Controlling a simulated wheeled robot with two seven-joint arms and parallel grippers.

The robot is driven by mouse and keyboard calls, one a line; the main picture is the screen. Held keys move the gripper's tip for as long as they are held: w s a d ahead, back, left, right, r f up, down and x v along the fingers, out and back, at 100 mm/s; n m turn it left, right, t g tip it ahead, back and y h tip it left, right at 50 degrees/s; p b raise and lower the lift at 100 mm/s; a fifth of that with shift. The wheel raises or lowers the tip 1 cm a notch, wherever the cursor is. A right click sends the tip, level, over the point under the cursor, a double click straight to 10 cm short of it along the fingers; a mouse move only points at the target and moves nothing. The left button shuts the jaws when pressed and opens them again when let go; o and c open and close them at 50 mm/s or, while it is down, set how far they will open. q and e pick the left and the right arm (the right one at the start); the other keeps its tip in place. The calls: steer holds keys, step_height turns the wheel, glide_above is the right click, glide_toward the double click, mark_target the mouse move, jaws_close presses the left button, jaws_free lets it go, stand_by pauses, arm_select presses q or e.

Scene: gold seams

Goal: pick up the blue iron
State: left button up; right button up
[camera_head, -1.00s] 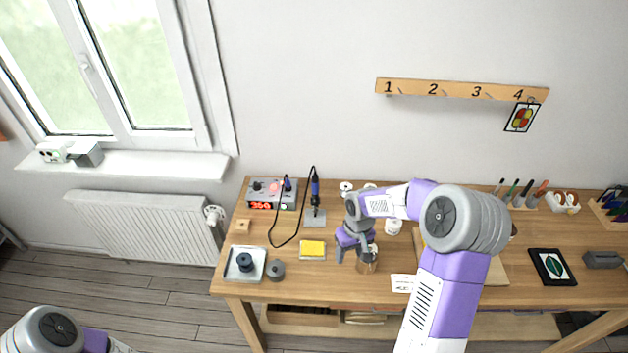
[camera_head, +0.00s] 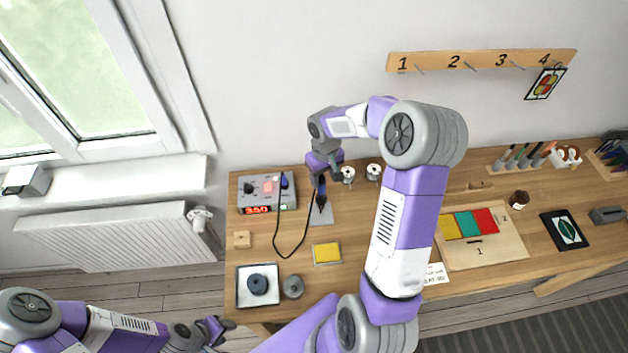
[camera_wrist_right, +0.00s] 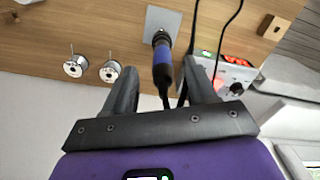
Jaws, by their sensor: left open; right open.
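The blue iron (camera_head: 322,199) stands upright on a grey plate (camera_head: 320,217) beside its station, with a black cable looping from it. In the right wrist view the iron (camera_wrist_right: 162,62) shows a blue band and black ends. My right gripper (camera_head: 322,175) is at the iron's upper part in the head view. In the wrist view its open fingers (camera_wrist_right: 158,85) lie either side of the iron's dark end, with gaps visible. My left gripper (camera_head: 216,330) is open and empty, low in front of the bench's left end.
The station (camera_head: 266,193) with a red display stands left of the iron. Two wire spools (camera_head: 373,172) are to its right. A yellow sponge (camera_head: 326,252) and a white tray (camera_head: 243,288) lie nearer the front. The cable crosses the bench.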

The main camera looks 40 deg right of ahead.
mark_target(322, 188)
step_height(322, 188, down, 7)
steer(key=shift+w+r, duration=0.15)
steer(key=shift+r, duration=0.05)
jaws_close()
stand_by(0.4)
